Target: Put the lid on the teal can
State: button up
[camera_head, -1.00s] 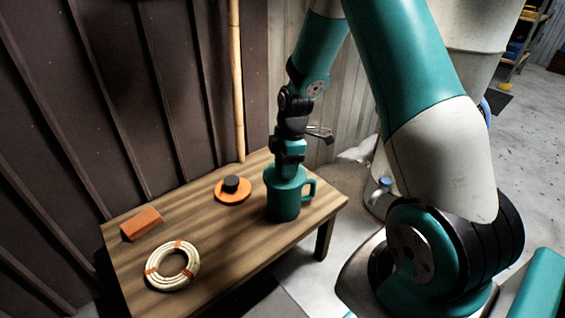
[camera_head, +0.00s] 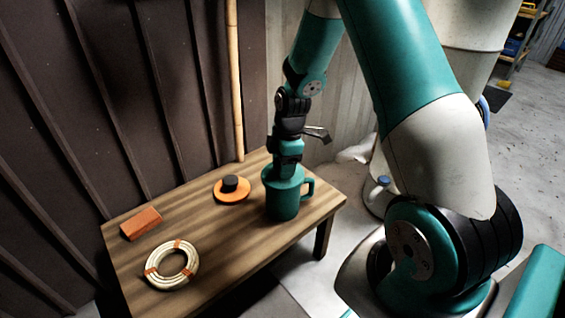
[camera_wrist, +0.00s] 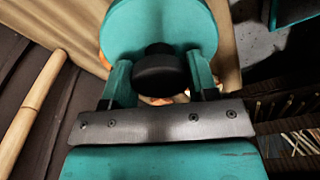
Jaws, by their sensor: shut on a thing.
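The teal can (camera_head: 282,206), a mug shape with a handle on its right, stands upright near the right end of the wooden table. My gripper (camera_head: 286,173) is directly over its mouth, pointing down. In the wrist view my gripper (camera_wrist: 160,83) is shut on the black knob of a teal lid (camera_wrist: 160,22). The lid is a round flat disc. In the head view the teal lid (camera_head: 271,177) is at the can's top, and I cannot tell whether it rests fully on the rim. The can's opening is hidden.
An orange disc with a black knob (camera_head: 231,194) lies left of the can. An orange-brown block (camera_head: 141,223) and a cream coil with orange bands (camera_head: 172,266) are further left on the table (camera_head: 219,239). A bamboo pole (camera_head: 236,85) stands behind against the dark wall.

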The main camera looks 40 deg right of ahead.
jog(key=shift+f+b, duration=0.4)
jog(key=shift+f, duration=0.35)
dwell(0.7)
jog(key=o, duration=1.3)
jog(key=shift+r, duration=0.15)
jog(key=shift+r+p, duration=3.75)
jog(key=shift+r, duration=0.15)
